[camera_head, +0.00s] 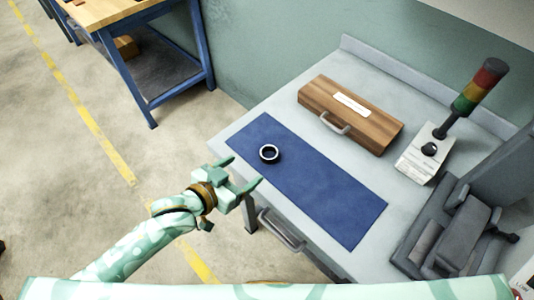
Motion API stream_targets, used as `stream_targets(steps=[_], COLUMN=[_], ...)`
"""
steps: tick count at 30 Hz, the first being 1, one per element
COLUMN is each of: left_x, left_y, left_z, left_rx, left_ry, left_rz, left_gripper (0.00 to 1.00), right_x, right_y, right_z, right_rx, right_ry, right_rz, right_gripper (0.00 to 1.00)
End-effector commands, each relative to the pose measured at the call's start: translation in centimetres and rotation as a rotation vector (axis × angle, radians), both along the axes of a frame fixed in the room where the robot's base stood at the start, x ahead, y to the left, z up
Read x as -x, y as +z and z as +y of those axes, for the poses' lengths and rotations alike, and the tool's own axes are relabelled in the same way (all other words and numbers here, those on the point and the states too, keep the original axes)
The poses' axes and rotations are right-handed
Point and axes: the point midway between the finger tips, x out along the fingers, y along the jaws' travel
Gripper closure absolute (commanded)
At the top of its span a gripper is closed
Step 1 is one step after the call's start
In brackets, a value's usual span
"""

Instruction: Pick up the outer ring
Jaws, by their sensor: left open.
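The outer ring (269,154) is a small dark ring with a lighter rim. It lies flat on the blue mat (330,205), near the mat's left end, on the grey table. My left gripper (244,172) is open, with its two fingers apart, at the table's left front edge. It is to the left of the ring and a little nearer to me, apart from it, with nothing visible between the fingers. My right gripper is not in view.
A wooden case (350,113) with a metal handle stands behind the mat. A white control box (424,155) with a signal tower (479,87) is at the right. A grey machine (455,235) stands at the right front. The mat around the ring is clear.

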Motion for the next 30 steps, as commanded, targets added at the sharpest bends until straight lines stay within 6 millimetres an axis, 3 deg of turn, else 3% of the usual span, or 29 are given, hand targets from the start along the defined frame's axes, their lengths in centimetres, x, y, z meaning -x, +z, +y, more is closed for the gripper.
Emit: stream_targets(steps=[6,21,29,30], left_x=[-3.4,-7.9,-8.2,-8.2], left_y=[-2.1,-4.8,-4.7,-4.7], left_z=[-2.8,-5.8,-6.1,-6.0], left_rx=[0.001,-0.002,-0.002,-0.002], left_ry=[0.0,0.0,-0.001,-0.001], left_rz=[-0.001,-0.001,0.0,0.0], left_gripper=[0.27,0.27,0.27,0.33], right_x=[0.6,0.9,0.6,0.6], right_y=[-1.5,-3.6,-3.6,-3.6], right_z=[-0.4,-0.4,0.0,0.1], right_rx=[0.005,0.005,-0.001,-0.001], right_ry=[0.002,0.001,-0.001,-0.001], right_rz=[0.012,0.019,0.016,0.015], right_gripper=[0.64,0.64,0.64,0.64])
